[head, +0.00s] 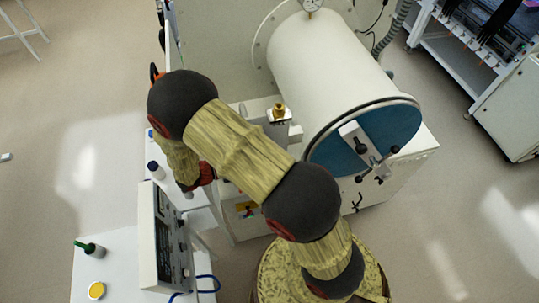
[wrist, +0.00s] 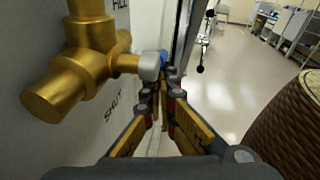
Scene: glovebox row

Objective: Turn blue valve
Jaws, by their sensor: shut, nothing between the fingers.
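In the wrist view, my gripper (wrist: 162,78) is shut and empty, its dark fingers meeting ahead near a white panel (wrist: 40,125). A small blue part (wrist: 164,56), possibly the blue valve's handle, shows just beyond the fingertips. Most of it is hidden, and I cannot tell whether the fingers touch it. A brass valve body (wrist: 85,60) sticks out of the panel to the left of the fingers, with a grey end piece (wrist: 150,65) beside the fingertips. In the head view my arm hides the valve area, and my gripper's fingers cannot be made out.
A white cylindrical chamber (head: 320,70) with a blue door (head: 385,135) stands right of my arm. A grey instrument box (head: 160,240), a green-capped bottle (head: 92,249) and a yellow-lidded jar (head: 96,290) are on a white bench (head: 95,270). Open floor lies at left and lower right.

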